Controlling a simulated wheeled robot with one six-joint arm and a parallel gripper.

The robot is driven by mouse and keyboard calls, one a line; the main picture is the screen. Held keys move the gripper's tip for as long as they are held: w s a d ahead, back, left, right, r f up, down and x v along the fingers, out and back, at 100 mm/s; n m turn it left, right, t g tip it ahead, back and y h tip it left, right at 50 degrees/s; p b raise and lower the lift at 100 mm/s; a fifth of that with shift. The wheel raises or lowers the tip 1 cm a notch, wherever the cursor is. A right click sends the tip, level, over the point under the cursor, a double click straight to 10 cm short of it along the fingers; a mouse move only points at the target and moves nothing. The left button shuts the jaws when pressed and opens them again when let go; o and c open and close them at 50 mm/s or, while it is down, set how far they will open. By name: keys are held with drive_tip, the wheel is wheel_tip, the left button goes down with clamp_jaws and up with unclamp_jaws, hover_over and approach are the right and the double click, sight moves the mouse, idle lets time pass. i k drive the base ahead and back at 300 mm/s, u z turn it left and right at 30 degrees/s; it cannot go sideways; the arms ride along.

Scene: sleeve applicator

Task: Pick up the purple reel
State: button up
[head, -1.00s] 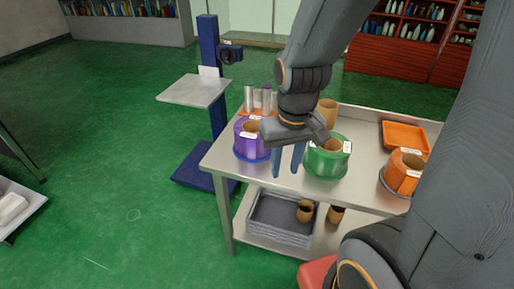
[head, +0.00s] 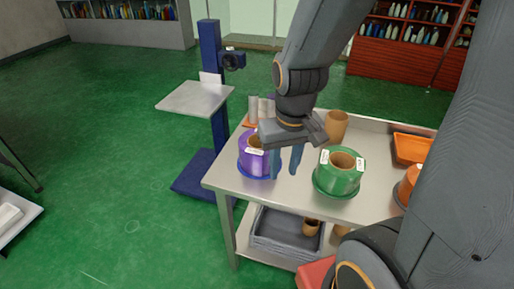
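The purple reel (head: 254,160) stands on the near left part of the steel table (head: 301,188), on a blue disc. It has a brown core and a white label. My gripper (head: 285,162) points down at the right side of the purple reel. Its two blue fingers are apart, with a gap between them. The left finger overlaps the reel's right edge in the picture; I cannot tell whether it touches. Part of the reel's right side is hidden by the gripper.
A green reel (head: 338,178) stands close to the right of my gripper. An orange reel (head: 407,184) and an orange tray (head: 411,149) are farther right. A brown core (head: 336,126) and grey cylinders (head: 260,109) stand behind. A blue post with a plate (head: 195,97) is at left.

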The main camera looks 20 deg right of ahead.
sight(253, 162)
drive_tip(key=u, duration=0.05)
drive_tip(key=k, duration=0.65)
drive_tip(key=u, duration=1)
drive_tip(key=k, duration=1.1)
drive_tip(key=u, duration=0.9)
drive_tip(key=i, duration=0.7)
drive_tip(key=z, duration=0.4)
drive_tip(key=i, duration=1.4)
drive_tip(key=z, duration=1.7)
drive_tip(key=i, duration=1)
drive_tip(key=z, duration=1)
